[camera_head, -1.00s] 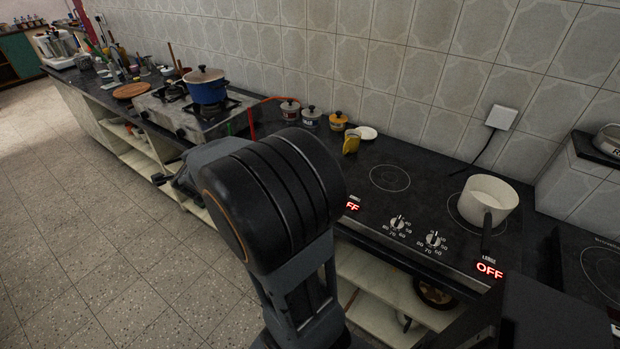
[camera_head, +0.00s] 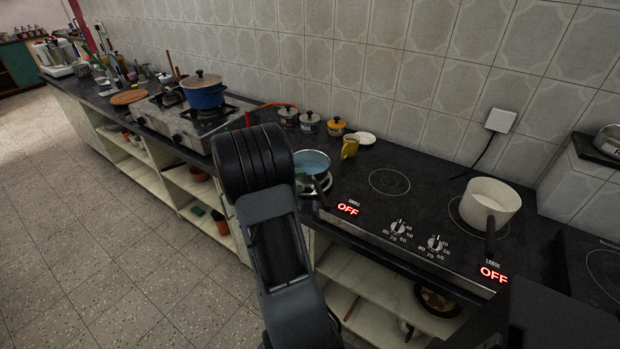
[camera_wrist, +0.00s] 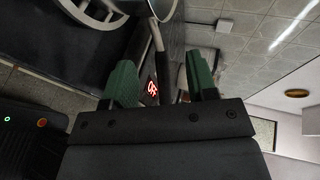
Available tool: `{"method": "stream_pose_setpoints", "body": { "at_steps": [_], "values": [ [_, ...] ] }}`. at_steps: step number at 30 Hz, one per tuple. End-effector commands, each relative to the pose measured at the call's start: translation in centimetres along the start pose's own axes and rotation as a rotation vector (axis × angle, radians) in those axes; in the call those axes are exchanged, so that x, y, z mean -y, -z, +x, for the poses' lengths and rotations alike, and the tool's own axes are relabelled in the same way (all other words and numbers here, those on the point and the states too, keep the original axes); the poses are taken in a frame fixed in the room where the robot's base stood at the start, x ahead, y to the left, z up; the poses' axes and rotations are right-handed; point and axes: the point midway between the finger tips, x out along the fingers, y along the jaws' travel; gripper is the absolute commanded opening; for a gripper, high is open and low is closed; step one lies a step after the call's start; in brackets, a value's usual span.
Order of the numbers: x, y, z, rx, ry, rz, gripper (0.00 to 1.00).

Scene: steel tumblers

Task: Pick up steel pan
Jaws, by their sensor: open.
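A pan with a pale blue inside (camera_head: 312,161) and a dark handle stands on the counter just right of my arm in the head view; I take it as the steel pan. Part of a grey pan (camera_wrist: 164,9) shows at the top edge of the wrist view, its handle (camera_wrist: 157,38) pointing down toward the gap between my fingers. My gripper (camera_wrist: 161,80) is open, its two green fingers apart with nothing held. I cannot tell how far the handle is from the fingertips. The head view does not show my gripper.
A white pot (camera_head: 490,204) stands on the black cooktop (camera_head: 430,190), whose displays read OFF. A yellow mug (camera_head: 350,147) and several lidded jars stand behind the pan. A blue pot (camera_head: 204,92) sits on the gas stove (camera_head: 172,121). The tiled floor (camera_head: 110,250) in front is clear.

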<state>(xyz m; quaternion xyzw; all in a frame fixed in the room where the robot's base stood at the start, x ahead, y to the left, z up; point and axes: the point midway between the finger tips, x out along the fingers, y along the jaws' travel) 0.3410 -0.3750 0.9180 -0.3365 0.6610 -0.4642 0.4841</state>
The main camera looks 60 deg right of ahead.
Motion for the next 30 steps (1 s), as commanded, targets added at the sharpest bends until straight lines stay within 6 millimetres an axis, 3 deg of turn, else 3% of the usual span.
{"method": "stream_pose_setpoints", "body": {
  "at_steps": [8,18,28,30],
  "values": [
    [0.0,0.1,1.7,0.0,0.0,-0.001,0.53],
    [-0.2,0.4,5.8,0.001,-0.001,-0.001,0.53],
    [-0.2,0.3,6.2,0.003,0.0,-0.001,0.53],
    [-0.2,0.3,6.2,0.003,0.0,-0.001,0.47]
  ]
}}
